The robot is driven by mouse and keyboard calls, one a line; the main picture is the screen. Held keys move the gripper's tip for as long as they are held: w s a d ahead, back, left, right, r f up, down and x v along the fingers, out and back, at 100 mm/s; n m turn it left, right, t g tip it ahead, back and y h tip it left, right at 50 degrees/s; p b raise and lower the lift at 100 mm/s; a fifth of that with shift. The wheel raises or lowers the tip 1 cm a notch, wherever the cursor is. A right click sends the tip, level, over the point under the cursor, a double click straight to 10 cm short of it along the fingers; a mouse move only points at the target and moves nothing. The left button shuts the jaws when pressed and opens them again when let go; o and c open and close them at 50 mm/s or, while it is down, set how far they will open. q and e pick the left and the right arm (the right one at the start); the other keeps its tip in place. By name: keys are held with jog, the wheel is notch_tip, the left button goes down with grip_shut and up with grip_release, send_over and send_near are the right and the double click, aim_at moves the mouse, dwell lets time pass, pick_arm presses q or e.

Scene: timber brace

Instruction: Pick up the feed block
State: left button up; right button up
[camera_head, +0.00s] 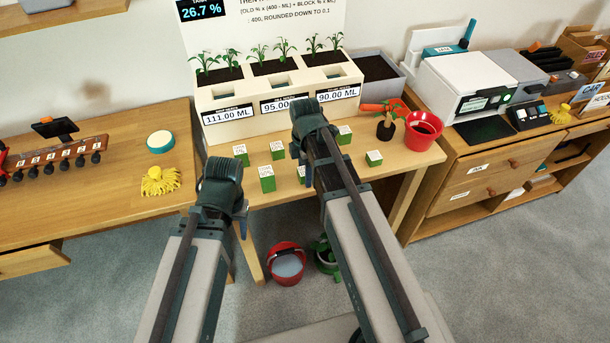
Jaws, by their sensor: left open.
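Several small green blocks with white printed tops stand on the wooden table; I cannot tell which is the feed block. One stands at the back left (241,159), one beside it (278,155), a taller one in front (267,184), one at the back right (344,139) and one at the right (374,162). Another green block is partly hidden by my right gripper (301,158), which hangs over the middle of the group; its fingers are mostly hidden. My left gripper (222,205) is open at the table's front left, left of the taller block, touching none visibly.
A white planter (230,133) with seedlings and ML displays stands behind the blocks. A red pot (422,132) and a small plant (386,131) are at right. A red bucket (286,265) is on the floor.

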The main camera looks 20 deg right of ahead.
grip_shut()
jog(key=shift+r+p, duration=0.95)
notch_tip(320, 180, up, 2)
jog(key=shift+p, duration=1)
jog(key=s+a+r+p, duration=0.1)
jog(key=s+a, duration=1)
jog(key=shift+s, duration=0.3)
